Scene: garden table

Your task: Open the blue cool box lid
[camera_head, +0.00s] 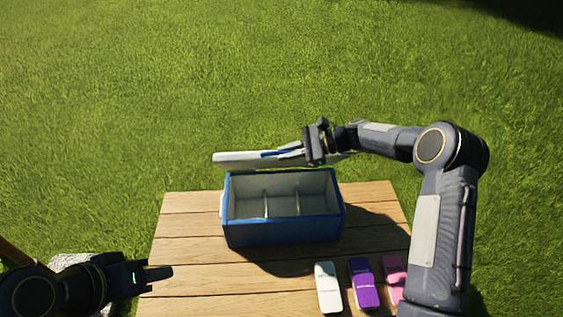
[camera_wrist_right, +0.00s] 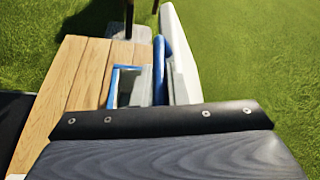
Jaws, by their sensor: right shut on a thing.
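The blue cool box (camera_head: 283,232) stands on the wooden table with its pale, divided inside open to view. Its lid (camera_head: 237,160), white with a blue handle, is raised at the box's back edge. My right gripper (camera_head: 305,150) is at the lid and shut on its handle; in the right wrist view the blue handle (camera_wrist_right: 160,70) and white lid (camera_wrist_right: 181,60) show beyond the gripper body, which hides the contact. My left gripper (camera_head: 160,273) is at the lower left, away from the box; its jaw gap cannot be made out.
On the wooden table (camera_head: 190,250), a white item (camera_head: 327,288), a purple item (camera_head: 364,284) and a pink item (camera_head: 392,275) lie in front of the box at the right. The table's left part is clear. Grass surrounds the table.

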